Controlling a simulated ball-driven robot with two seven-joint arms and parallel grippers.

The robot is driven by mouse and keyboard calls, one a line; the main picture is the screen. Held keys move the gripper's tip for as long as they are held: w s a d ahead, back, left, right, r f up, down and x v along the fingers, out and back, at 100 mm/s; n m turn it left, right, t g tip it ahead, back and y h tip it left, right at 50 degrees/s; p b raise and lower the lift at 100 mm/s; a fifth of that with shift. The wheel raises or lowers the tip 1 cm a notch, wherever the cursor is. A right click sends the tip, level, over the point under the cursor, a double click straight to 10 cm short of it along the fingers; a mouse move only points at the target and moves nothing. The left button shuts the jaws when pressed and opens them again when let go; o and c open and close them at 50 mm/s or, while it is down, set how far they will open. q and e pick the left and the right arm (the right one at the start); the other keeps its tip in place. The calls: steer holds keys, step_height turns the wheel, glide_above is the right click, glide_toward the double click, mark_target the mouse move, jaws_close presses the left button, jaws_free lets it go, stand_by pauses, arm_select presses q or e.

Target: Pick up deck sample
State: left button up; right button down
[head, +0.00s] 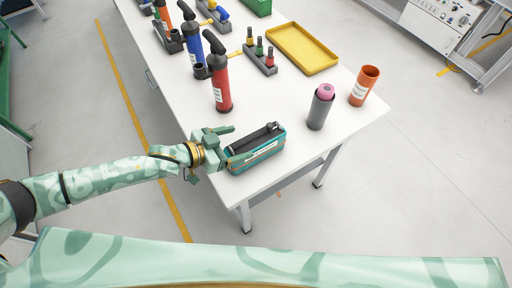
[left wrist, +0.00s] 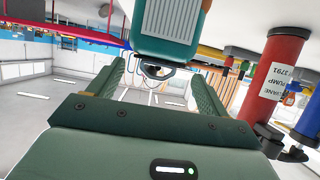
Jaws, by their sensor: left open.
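No thing in view is plainly marked as the deck sample. A grey roll-like cylinder (head: 320,108) with a pink end stands upright near the table's right end; I cannot tell if it is the sample. A teal box with a dark top and a pale label (head: 268,151) sits at the table's front edge. My left gripper (head: 231,146) is open at the box's left end. In the left wrist view, the box (left wrist: 170,22) shows ahead of the spread fingers (left wrist: 158,85), with a ribbed grey panel; contact is unclear. My right gripper is out of view.
A red pump (head: 221,88) stands behind the box, and a blue pump (head: 193,52) farther back. An orange cup (head: 365,86), a yellow tray (head: 302,48) and a rack of small bottles (head: 260,55) share the white table (head: 290,95). The tabletop between box and tray is clear.

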mark_target(253, 141)
arm_select(q)
steer(key=x, duration=0.2)
steer(key=b+x, duration=0.1)
steer(key=x, duration=0.2)
steer(key=shift+s+d+f, duration=0.1)
steer(key=shift+d+f, duration=0.15)
steer(key=shift+d, duration=0.1)
steer(key=shift+c, duration=0.4)
steer(key=c, duration=1.4)
steer(key=shift+o, duration=0.2)
steer(key=shift+r, duration=0.15)
